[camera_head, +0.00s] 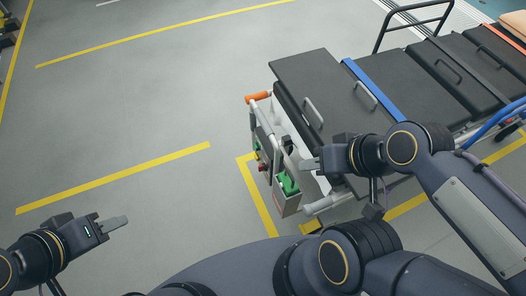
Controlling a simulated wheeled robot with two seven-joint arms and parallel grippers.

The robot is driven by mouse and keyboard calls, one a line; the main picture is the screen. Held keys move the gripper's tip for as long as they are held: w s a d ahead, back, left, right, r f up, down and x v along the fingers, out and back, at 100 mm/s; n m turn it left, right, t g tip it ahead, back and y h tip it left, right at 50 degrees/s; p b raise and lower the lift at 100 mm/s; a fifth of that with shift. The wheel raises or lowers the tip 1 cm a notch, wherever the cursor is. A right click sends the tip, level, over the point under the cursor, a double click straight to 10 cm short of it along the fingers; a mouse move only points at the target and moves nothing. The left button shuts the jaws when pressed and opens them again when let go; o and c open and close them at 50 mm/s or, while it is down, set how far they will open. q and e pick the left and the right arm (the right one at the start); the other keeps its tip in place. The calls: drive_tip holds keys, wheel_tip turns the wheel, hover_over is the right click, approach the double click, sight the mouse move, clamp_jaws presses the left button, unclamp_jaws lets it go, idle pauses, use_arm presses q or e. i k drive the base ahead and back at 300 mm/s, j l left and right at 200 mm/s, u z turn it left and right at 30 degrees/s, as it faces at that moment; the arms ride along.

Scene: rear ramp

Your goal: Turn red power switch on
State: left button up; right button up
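The wheeled stretcher (325,92) stands at the right with a grey control panel on its near end. A small red part (262,168), which looks like the power switch, sits on the panel's left side. Its on or off position is too small to read. My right gripper (308,164) is beside the panel, to the right of the red part and apart from it. My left gripper (115,224) is at the lower left over bare floor, far from the panel.
A green item (288,184) sits in a holder low on the panel. An orange handle (257,97) sticks out at the stretcher's corner. A blue strap (372,88) crosses the stretcher. The grey floor with yellow lines (115,178) is clear at the left.

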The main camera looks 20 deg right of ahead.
sight(262, 167)
drive_tip(key=i+j+z, duration=0.4)
drive_tip(key=j, duration=0.35)
drive_tip(key=i+j+z, duration=0.2)
drive_tip(key=i+j, duration=0.1)
drive_tip(key=j, duration=0.1)
